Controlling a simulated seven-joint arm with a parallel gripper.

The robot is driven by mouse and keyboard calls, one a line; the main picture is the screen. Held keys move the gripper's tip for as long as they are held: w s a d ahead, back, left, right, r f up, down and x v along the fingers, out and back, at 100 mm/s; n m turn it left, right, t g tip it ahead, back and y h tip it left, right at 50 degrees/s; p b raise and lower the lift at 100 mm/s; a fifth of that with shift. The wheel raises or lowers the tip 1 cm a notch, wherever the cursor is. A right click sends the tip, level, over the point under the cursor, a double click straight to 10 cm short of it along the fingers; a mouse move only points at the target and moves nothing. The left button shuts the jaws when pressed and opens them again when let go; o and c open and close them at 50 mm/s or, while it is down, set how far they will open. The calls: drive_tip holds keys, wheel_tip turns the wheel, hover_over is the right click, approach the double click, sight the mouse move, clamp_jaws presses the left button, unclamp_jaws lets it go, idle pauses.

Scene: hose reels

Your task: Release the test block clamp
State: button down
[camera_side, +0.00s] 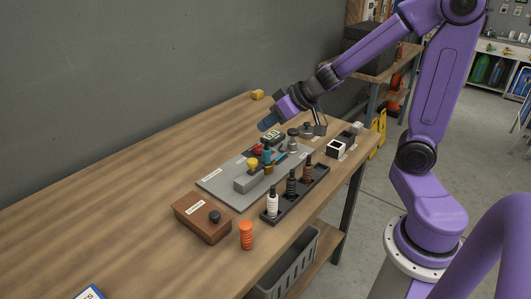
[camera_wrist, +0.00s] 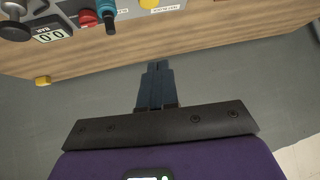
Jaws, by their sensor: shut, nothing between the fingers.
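The test block assembly sits on a grey labelled plate (camera_side: 213,181) on the bench. It has a grey block (camera_side: 247,183), a yellow knob (camera_side: 253,163) and a teal upright part (camera_side: 267,156). I cannot tell which part is the clamp's handle, or whether the clamp is tight. The wrist view shows the yellow knob (camera_wrist: 149,3), the teal part (camera_wrist: 107,14) and a red knob (camera_wrist: 88,18) at its top edge. My gripper (camera_side: 266,125) is shut and empty, above the bench behind the plate. Its blue fingers also show in the wrist view (camera_wrist: 158,68), apart from every part.
A digital readout (camera_wrist: 51,31) stands near the red knob. A black rack (camera_side: 278,212) with several bottles lies in front of the plate. A brown box (camera_side: 202,219) and an orange ribbed cylinder (camera_side: 246,236) stand nearby. The bench's left side is mostly clear.

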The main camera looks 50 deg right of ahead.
sight(254, 162)
drive_tip(key=s+d+f+m+g+y, duration=0.1)
drive_tip(key=s+d+f+m+g, duration=0.1)
drive_tip(key=d, duration=0.3)
drive_tip(key=shift+s+d+f+m+g+y, duration=0.15)
drive_tip(key=shift+d+f+m+g+y, duration=0.2)
drive_tip(key=shift+f+m, duration=0.45)
drive_tip(key=shift+a, duration=0.1)
drive_tip(key=shift+x, duration=5)
drive_tip(key=shift+a, duration=0.1)
drive_tip(key=shift+a, duration=1.75)
drive_tip(key=shift+r, duration=0.1)
